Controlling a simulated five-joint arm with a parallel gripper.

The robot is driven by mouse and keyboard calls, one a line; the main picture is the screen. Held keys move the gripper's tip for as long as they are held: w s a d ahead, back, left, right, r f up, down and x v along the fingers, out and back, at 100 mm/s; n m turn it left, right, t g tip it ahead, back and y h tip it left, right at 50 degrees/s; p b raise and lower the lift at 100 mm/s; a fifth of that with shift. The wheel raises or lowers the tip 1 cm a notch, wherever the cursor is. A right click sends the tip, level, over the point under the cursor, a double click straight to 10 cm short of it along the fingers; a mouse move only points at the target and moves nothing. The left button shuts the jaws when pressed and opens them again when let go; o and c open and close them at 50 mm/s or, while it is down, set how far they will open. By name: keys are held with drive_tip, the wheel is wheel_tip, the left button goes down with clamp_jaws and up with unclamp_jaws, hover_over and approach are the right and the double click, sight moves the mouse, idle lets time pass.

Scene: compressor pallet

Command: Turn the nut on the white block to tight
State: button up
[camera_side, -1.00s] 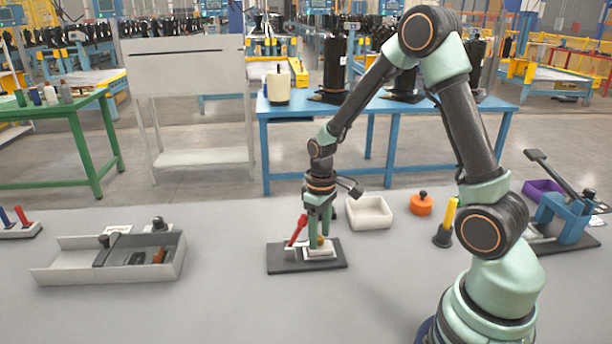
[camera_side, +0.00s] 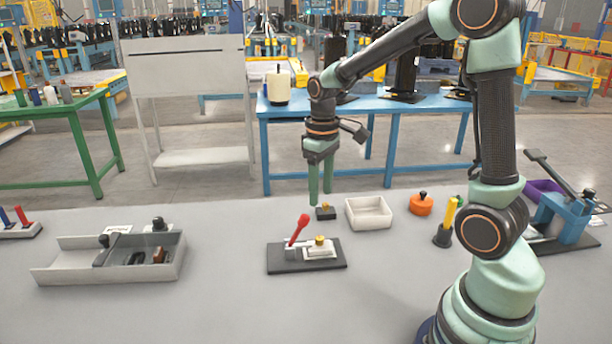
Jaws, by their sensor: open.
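The white block (camera_side: 318,252) sits on a dark base plate (camera_side: 290,268) on the grey table. A brass-coloured nut (camera_side: 320,241) stands on top of the block; how tight it is cannot be told. A red-handled lever (camera_side: 298,230) rises beside the block on the same plate, tilted to the right. My gripper (camera_side: 320,202) is open and empty, pointing down.
A white open tray (camera_side: 369,213) and an orange knobbed pot (camera_side: 421,204) stand to the right. A yellow-handled tool stands in a dark holder (camera_side: 443,236). A blue lever press (camera_side: 566,215) is at far right. Table front is clear.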

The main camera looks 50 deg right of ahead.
sight(320, 238)
idle(0.3)
wheel_tip(320, 238, down, 12)
drive_tip(key=n, duration=0.7)
idle(0.4)
clamp_jaws()
